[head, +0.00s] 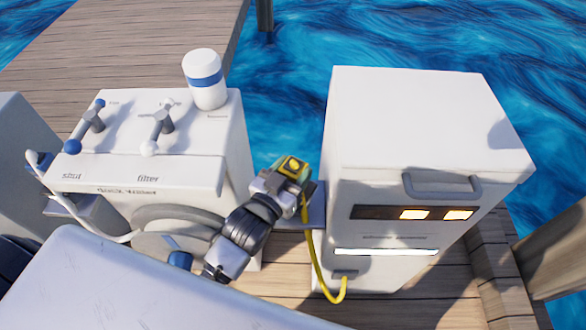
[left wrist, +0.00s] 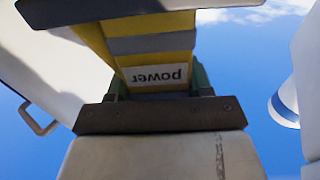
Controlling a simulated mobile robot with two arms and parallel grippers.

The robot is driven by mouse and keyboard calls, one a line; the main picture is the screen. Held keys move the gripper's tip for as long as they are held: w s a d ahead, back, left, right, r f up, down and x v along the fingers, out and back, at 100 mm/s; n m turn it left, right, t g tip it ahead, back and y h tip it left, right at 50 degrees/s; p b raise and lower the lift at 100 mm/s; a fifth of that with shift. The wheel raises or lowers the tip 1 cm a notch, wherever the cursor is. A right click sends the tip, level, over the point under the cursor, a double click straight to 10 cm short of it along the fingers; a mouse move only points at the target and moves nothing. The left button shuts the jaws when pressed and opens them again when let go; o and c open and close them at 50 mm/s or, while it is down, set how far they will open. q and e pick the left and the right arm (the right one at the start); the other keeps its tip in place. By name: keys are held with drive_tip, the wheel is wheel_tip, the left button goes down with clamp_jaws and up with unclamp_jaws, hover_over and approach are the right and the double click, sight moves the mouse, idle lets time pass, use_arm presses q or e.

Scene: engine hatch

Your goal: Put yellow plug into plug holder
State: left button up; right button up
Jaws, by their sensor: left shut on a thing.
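The yellow plug (head: 292,167) is held in my left gripper (head: 282,178), between the two white units in the head view. A yellow cable (head: 316,262) hangs from it to the base of the right unit. In the left wrist view, the yellow plug (left wrist: 155,60) with a grey band and an upside-down "power" label sits between the gripper's fingers (left wrist: 150,65). A blue-grey bracket (head: 312,215), possibly the plug holder, juts from the right unit's side just below the plug. The gripper partly covers it, and I cannot see its opening. My right gripper is not in view.
The left unit (head: 190,175) carries valve levers and a white canister (head: 205,80) with a blue band. The right unit (head: 420,120) has a handle (head: 441,186). A blue plug (head: 40,160) on a white cable is at the far left. Water lies beyond the wooden deck.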

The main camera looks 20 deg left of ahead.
use_arm(q)
drive_tip(key=o, duration=1.2)
drive_tip(key=shift+f, duration=0.1)
drive_tip(key=shift+c, duration=0.2)
drive_tip(key=o, duration=0.3)
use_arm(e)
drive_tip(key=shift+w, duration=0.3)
use_arm(q)
drive_tip(key=shift+o, duration=0.2)
drive_tip(key=shift+s, duration=0.1)
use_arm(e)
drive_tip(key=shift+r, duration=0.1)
use_arm(q)
drive_tip(key=shift+s+a, duration=0.1)
drive_tip(key=shift+s, duration=0.2)
drive_tip(key=v, duration=1)
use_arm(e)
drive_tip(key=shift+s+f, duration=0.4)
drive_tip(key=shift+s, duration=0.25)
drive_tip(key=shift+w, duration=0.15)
